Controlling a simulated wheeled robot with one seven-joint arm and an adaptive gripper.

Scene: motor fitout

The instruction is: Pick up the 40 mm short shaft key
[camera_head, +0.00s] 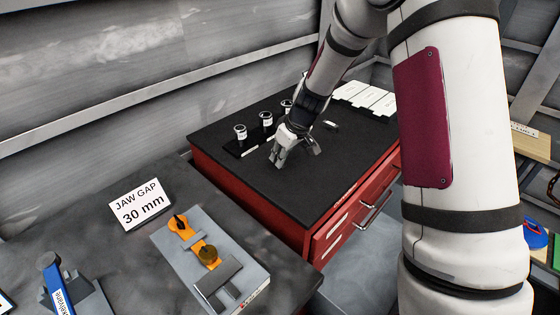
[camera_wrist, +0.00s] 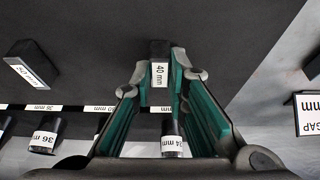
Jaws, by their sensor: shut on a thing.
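My gripper (camera_wrist: 160,75) is shut on a small dark key (camera_wrist: 158,48) with a white "40 mm" label, held between the fingertips in the wrist view. In the head view my gripper (camera_head: 280,158) is low over the black top of the red cabinet, and the key is hidden there by the fingers. I cannot tell whether the key touches the surface. A second dark block (camera_wrist: 38,55) with a white label, hard to read, lies apart from my gripper; it also shows in the head view (camera_head: 331,125).
Dark cylinders with white labels (camera_head: 240,131) stand in a row at the back left of the cabinet top (camera_head: 300,185). White cards (camera_head: 365,97) lie at the far right. A grey fixture with orange parts (camera_head: 210,262) and a "JAW GAP 30 mm" sign (camera_head: 140,203) are on the near bench.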

